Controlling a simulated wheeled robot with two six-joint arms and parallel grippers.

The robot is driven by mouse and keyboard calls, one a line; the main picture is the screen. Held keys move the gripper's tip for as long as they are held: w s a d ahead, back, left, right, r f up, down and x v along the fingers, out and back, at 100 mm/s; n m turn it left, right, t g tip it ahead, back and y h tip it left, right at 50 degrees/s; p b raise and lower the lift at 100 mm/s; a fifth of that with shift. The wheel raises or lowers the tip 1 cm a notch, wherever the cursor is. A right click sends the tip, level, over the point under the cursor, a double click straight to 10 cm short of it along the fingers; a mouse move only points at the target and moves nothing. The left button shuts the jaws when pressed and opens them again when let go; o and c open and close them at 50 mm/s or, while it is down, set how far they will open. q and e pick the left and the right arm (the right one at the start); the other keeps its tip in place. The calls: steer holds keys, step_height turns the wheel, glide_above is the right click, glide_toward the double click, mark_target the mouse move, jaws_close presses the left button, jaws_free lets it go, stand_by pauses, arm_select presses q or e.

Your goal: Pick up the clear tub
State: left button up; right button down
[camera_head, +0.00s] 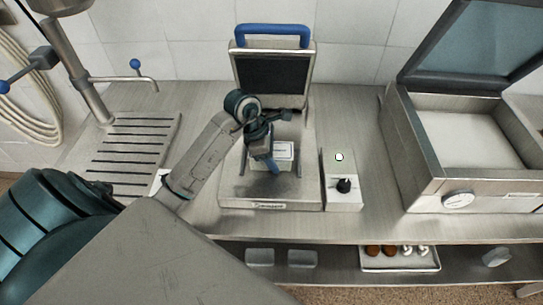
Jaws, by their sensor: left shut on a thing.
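A small pale, see-through box with a white label, which looks like the clear tub (285,153), is over the flat plate of the open press-like machine (300,190). My left gripper (270,160) comes down from above at the tub's left side and is shut on it. The gripper's blue-tipped fingers hide part of the tub. I cannot tell whether the tub rests on the plate or is held just above it. My right gripper is not in view.
The machine's lid with a blue handle (271,31) stands open behind. A control box (343,187) with a black knob is at its right. A large open metal chest (425,190) stands further right, a slotted drain board (125,150) left. A lower shelf holds a tray (400,265).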

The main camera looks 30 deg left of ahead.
mark_target(275, 150)
arm_select(q)
steer(key=shift+r+p, duration=0.3)
steer(key=shift+p, duration=0.25)
steer(key=shift+r+b, duration=0.85)
steer(key=shift+r, duration=0.05)
steer(key=shift+a+r+b, duration=0.1)
steer(key=shift+r+b, duration=0.3)
steer(key=shift+r, duration=0.3)
steer(key=s+b, duration=0.1)
steer(key=s, duration=0.3)
steer(key=s+a+b, duration=0.1)
steer(key=s+b, duration=0.1)
steer(key=s, duration=0.3)
steer(key=s+r+b, duration=0.1)
steer(key=s, duration=0.3)
steer(key=shift+s+a+r+b, duration=0.1)
steer(key=shift+s+a+b, duration=0.1)
steer(key=shift+b, duration=0.1)
steer(key=shift+s+a+r+p, duration=0.1)
steer(key=shift+s+r+p, duration=0.05)
steer(key=shift+s+p, duration=0.15)
steer(key=shift+s+a, duration=0.15)
steer(key=shift+s, duration=0.2)
steer(key=shift+s+p, duration=0.5)
